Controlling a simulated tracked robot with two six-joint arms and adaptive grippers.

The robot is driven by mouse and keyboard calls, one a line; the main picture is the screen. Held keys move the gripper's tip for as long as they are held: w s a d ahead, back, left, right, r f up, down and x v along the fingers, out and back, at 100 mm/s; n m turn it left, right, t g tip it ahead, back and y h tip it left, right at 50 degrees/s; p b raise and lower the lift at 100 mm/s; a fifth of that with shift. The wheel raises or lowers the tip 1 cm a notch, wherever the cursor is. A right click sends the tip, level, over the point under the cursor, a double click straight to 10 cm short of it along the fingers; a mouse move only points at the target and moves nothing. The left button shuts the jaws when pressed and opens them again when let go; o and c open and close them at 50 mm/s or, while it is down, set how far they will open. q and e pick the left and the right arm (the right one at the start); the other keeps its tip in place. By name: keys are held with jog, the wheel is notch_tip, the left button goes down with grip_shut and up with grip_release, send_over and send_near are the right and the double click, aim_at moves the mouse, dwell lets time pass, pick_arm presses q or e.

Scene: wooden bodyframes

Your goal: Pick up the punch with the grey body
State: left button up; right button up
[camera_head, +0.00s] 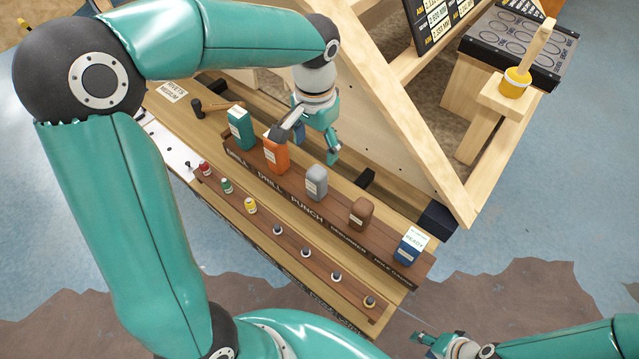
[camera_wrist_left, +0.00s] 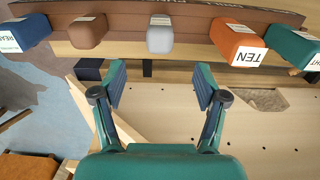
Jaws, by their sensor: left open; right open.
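The punch with the grey body (camera_head: 316,181) stands upright in the brown rack, above the word PUNCH, between an orange block and a brown block. In the left wrist view the grey punch (camera_wrist_left: 160,36) is at the top centre, beyond the fingertips and lined up with the gap between them. My left gripper (camera_head: 317,146) is open and empty, just behind the grey punch and apart from it. Its two spread fingers (camera_wrist_left: 160,78) show in the left wrist view. My right gripper (camera_head: 428,339) is open and empty at the bottom, away from the rack.
The rack (camera_head: 292,190) also holds a teal block (camera_head: 241,130), an orange block (camera_head: 276,157), a brown block (camera_head: 361,212) and a blue block (camera_head: 408,247). A lower strip (camera_head: 290,246) holds several small pieces. A slanted wooden beam (camera_head: 400,130) rises right of my left gripper.

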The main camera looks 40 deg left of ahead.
aim_at(315, 172)
pick_arm(q)
notch_tip(315, 172, down, 10)
jog(key=shift+s+r, duration=0.1)
jog(key=shift+r, duration=0.05)
jog(key=shift+w+f+p, duration=0.15)
jog(key=shift+f+p, duration=0.15)
jog(key=shift+f, duration=1.05)
jog(key=shift+w+f+p, duration=0.15)
jog(key=shift+f+p, duration=0.1)
jog(key=shift+f, duration=1.05)
jog(key=shift+c, duration=0.2)
grip_shut()
